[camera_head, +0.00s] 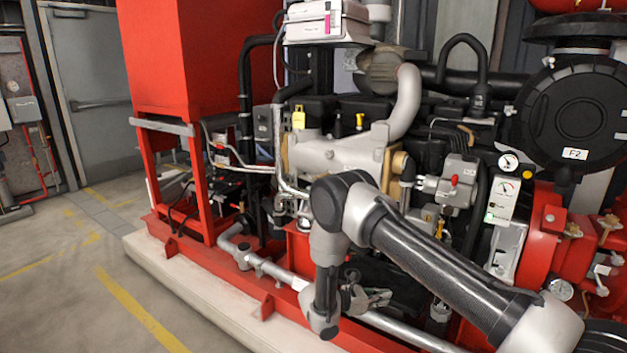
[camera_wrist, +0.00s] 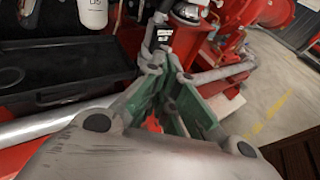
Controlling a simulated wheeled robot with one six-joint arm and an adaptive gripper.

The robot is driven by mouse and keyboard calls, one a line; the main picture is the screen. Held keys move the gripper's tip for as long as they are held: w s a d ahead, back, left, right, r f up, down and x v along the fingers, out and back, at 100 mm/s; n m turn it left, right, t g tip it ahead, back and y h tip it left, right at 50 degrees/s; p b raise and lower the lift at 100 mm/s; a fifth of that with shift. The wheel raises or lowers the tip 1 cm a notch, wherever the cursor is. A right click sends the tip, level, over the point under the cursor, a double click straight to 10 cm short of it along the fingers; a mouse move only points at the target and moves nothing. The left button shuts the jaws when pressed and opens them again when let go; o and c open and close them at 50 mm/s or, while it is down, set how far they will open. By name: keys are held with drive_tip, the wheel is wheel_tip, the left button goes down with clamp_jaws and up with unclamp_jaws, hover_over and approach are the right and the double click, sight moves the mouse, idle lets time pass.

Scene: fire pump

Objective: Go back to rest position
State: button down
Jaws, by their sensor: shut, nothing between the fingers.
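My gripper (camera_head: 378,298) is low in front of the red fire pump skid, at the lower middle of the head view. My arm bends down to it from the lower right. In the wrist view my gripper (camera_wrist: 166,65) has its grey fingers with green inner pads meeting at the tips. I see nothing held between them. The fingertips overlap a black fitting in the wrist view. I cannot tell whether they touch it.
The engine (camera_head: 340,150) and its pipes stand close behind my arm. A silver pipe (camera_head: 270,268) runs along the skid near my gripper. Open floor (camera_head: 60,290) lies at left, with a grey door (camera_head: 90,90) behind.

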drive_tip(key=s+d+r+m+y, duration=0.4)
drive_tip(key=s+r+m, duration=0.3)
drive_tip(key=s+r, duration=0.4)
drive_tip(key=s+d+r+m+y, duration=0.5)
drive_tip(key=s+r, duration=0.7)
drive_tip(key=r, duration=0.6)
drive_tip(key=s+d+r+m+y, duration=0.5)
drive_tip(key=s+r+m, duration=0.5)
drive_tip(key=r, duration=0.5)
drive_tip(key=shift+s+d+r+g, duration=0.2)
drive_tip(key=shift+s+g, duration=0.1)
drive_tip(key=shift+s, duration=0.4)
